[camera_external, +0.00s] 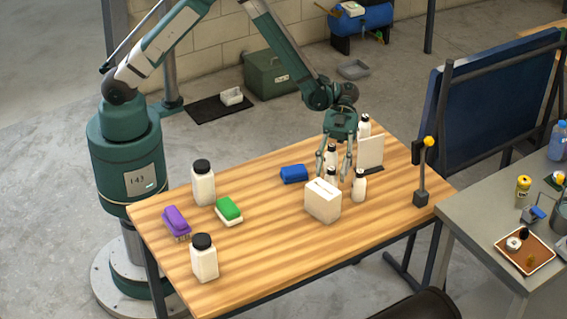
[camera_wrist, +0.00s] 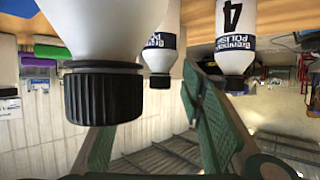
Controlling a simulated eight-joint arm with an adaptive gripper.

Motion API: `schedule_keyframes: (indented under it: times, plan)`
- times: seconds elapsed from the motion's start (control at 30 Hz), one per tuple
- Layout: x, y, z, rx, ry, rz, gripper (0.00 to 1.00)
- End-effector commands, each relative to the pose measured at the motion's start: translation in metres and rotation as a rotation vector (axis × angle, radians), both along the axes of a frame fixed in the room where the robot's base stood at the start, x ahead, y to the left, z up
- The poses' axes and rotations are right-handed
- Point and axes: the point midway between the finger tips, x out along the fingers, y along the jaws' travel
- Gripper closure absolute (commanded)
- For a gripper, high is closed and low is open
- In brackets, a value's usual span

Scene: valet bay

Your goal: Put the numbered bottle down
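My gripper (camera_external: 334,174) points down over the right part of the wooden table, its fingers spread apart among small white bottles with black caps. One bottle (camera_external: 331,155) shows between the fingers, another (camera_external: 331,176) just below it, partly behind a white box. Others stand at right (camera_external: 359,186) and behind (camera_external: 363,125). The wrist view is upside down: a bottle marked 4 (camera_wrist: 234,36) is beyond the right finger, another labelled bottle (camera_wrist: 156,55) shows through the gap, and a large near bottle (camera_wrist: 104,90) covers part of the left finger. I see no bottle clamped between my fingers (camera_wrist: 150,125).
A white box (camera_external: 322,202) stands close in front of the gripper, a white panel (camera_external: 371,152) behind right. A blue block (camera_external: 293,174), green brush (camera_external: 229,210), purple brush (camera_external: 176,222) and two larger bottles (camera_external: 203,183) (camera_external: 204,258) are left. The front middle is clear.

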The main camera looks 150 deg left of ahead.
Motion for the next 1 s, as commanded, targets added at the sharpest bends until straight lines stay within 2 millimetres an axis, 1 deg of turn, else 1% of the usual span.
schedule_keyframes:
  times: [0.53,0.83,1.0]
  plan:
    - [0.0002,-0.0002,0.0000,0.000,0.000,0.001,0.60]
    - [0.0002,-0.0002,-0.0002,0.000,0.000,0.000,1.00]
    - [-0.0001,-0.0003,-0.0007,0.000,0.001,0.000,1.00]
